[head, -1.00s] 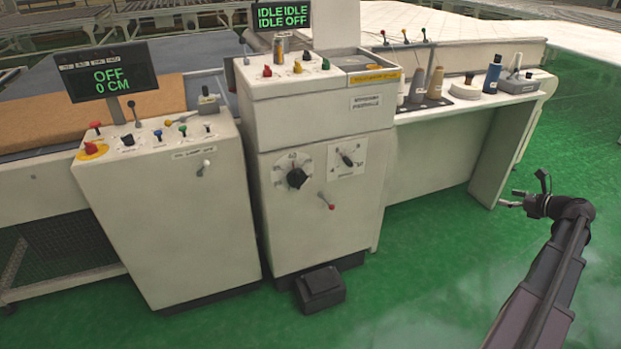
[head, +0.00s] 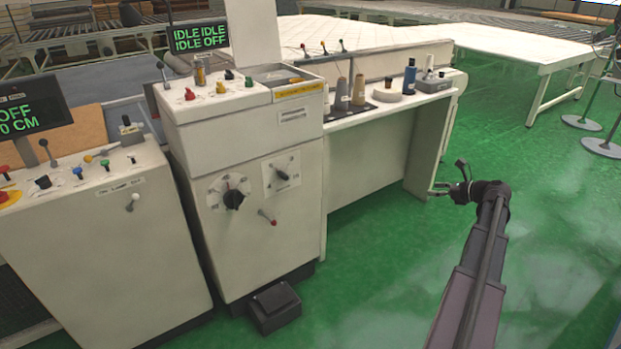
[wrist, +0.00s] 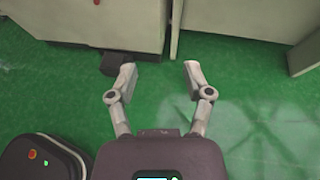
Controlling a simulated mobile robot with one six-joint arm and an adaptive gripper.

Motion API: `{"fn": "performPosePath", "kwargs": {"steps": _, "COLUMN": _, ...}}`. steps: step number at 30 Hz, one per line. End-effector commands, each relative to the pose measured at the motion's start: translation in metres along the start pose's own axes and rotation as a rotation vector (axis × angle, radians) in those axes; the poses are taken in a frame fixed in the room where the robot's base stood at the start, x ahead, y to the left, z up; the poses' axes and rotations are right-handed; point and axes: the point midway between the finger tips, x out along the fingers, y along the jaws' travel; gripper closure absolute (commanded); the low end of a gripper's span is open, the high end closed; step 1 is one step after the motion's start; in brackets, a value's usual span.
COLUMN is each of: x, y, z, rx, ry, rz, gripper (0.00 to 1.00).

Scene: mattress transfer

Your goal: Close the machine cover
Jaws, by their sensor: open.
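I cannot tell which part is the cover. My gripper (head: 437,189) is in front of the side table's right end, away from the cabinet. In the wrist view my gripper (wrist: 158,75) is open and empty above the green floor.
A control console (head: 100,230) with a screen stands left. A side table (head: 345,118) holds thread cones and a blue bottle (head: 409,76). A black foot pedal (head: 275,305) sits on the floor. A long white table (head: 520,45) is behind.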

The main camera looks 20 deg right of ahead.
Motion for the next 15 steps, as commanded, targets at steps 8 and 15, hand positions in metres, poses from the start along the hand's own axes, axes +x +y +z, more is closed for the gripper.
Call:
{"fn": "performPosePath", "kwargs": {"steps": 8, "x": 0.032, "y": 0.039, "z": 0.017, "rx": -0.144, "ry": 0.07, "rz": 0.071, "gripper": 1.0}}
{"fn": "performPosePath", "kwargs": {"steps": 15, "x": 0.078, "y": 0.106, "z": 0.039, "rx": -0.412, "ry": 0.179, "rz": 0.207, "gripper": 1.0}}
